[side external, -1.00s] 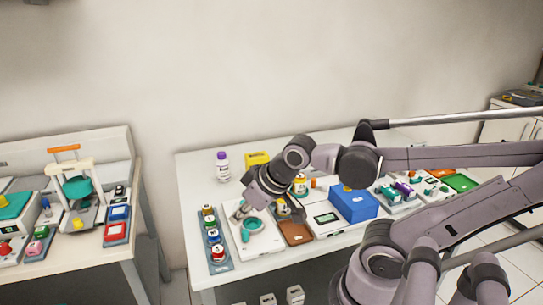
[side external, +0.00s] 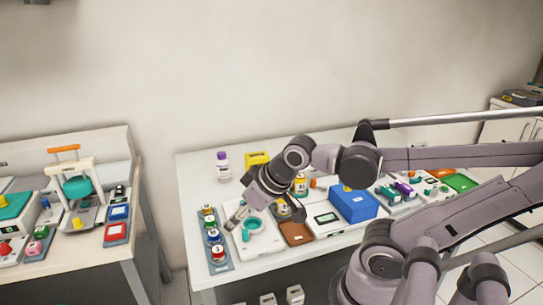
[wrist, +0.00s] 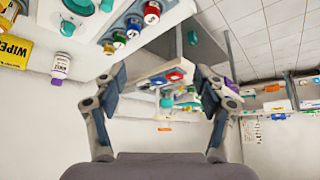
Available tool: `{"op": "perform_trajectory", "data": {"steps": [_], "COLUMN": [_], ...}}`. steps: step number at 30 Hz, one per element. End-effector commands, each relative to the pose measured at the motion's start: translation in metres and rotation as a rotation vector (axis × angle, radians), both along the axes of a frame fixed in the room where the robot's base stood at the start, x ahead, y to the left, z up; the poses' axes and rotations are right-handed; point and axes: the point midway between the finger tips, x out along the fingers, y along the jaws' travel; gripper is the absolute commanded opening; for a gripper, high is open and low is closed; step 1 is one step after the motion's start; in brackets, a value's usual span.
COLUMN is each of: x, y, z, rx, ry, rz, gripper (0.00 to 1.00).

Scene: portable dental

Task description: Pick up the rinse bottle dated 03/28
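A white bottle with a purple cap (side external: 223,165) stands upright at the back left of the table. It also shows in the wrist view (wrist: 60,67), at the left, with a label that seems to read "RINSE"; I cannot read a date. A second bottle with a yellow-and-white label (side external: 301,186) stands behind my arm, partly hidden. My gripper (side external: 238,212) is over the table's front left, apart from both bottles. In the wrist view my gripper (wrist: 160,82) is open, with nothing between its fingers.
A rack of several colour-capped vials (side external: 214,240) lies at the front left, beside a white device with a teal ring (side external: 251,228). A yellow wipes box (side external: 257,160) stands right of the purple-capped bottle. A blue box (side external: 354,203) is further right.

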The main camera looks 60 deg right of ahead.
Motion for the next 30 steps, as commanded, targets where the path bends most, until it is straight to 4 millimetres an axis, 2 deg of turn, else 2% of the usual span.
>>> {"op": "perform_trajectory", "data": {"steps": [8,13,21,30], "x": [0.001,0.017,0.08,0.155], "y": [0.0,-0.009,-0.05,-0.11], "z": [0.001,0.014,0.048,0.058], "rx": [0.0,0.012,0.049,0.087], "ry": [0.001,0.017,0.077,0.134], "rz": [-0.002,-0.058,-0.275,-0.54], "gripper": [0.75,0.75,0.75,0.75]}}
